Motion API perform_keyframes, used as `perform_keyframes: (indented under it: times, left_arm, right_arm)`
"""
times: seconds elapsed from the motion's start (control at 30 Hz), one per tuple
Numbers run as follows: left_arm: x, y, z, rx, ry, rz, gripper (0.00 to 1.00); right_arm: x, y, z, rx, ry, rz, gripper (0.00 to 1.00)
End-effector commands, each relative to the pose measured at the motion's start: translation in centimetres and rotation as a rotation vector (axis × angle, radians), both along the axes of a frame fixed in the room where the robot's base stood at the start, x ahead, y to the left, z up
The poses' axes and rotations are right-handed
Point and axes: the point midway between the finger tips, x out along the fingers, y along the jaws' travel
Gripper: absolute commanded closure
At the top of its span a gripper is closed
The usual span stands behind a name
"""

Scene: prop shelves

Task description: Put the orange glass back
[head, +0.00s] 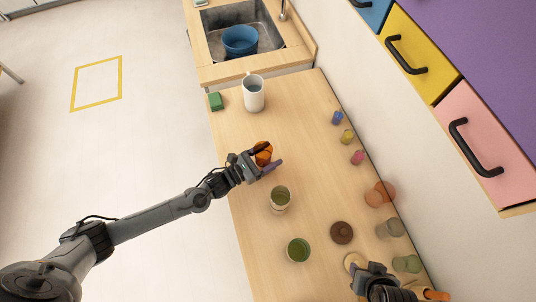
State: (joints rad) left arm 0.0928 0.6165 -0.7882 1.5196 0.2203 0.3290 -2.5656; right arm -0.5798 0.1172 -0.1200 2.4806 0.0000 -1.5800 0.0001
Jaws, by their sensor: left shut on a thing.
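The orange glass (263,148) is in the jaws of my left gripper (266,162), over the middle of the wooden counter. The gripper is shut on it, and its fingers and wrist cover part of the glass. I cannot tell whether the glass touches the counter. My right gripper (385,284) shows only partly at the bottom right edge, beside a small pale round thing (353,262). Its jaws do not show clearly. A bit of orange (436,295) shows right of it, too cut off to name.
Two greenish glasses (280,197) (298,250) and a brown round thing (341,232) stand on the counter (250,222). Several small coloured things, including orange-brown ones (380,195), line the right edge.

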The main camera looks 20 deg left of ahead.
Motion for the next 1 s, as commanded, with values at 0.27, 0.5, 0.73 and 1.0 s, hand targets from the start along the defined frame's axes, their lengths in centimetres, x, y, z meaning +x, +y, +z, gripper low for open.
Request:
perform_keyframes:
  times: [0.27, 0.5, 0.73, 1.0]
  left_arm:
    - [0.0, 0.0, -0.3, 0.001, -0.001, 0.0, 0.22]
    - [0.0, 0.0, -0.3, 0.0, 0.0, 0.0, 0.04]
    - [0.0, 0.0, 0.0, 0.0, 0.0, 0.0, 0.04]
    - [-2.5, 1.8, -0.1, 0.005, 0.003, 0.0, 0.04]
  right_arm:
    - [0.0, 0.0, -0.3, 0.0, 0.001, 0.0, 0.57]
    - [0.0, 0.0, -0.3, 0.0, 0.001, 0.0, 0.57]
    - [0.0, -0.1, 0.0, -0.003, 0.001, 0.001, 0.57]
    - [0.0, -0.2, -0.1, -0.007, 0.0, 0.004, 0.57]
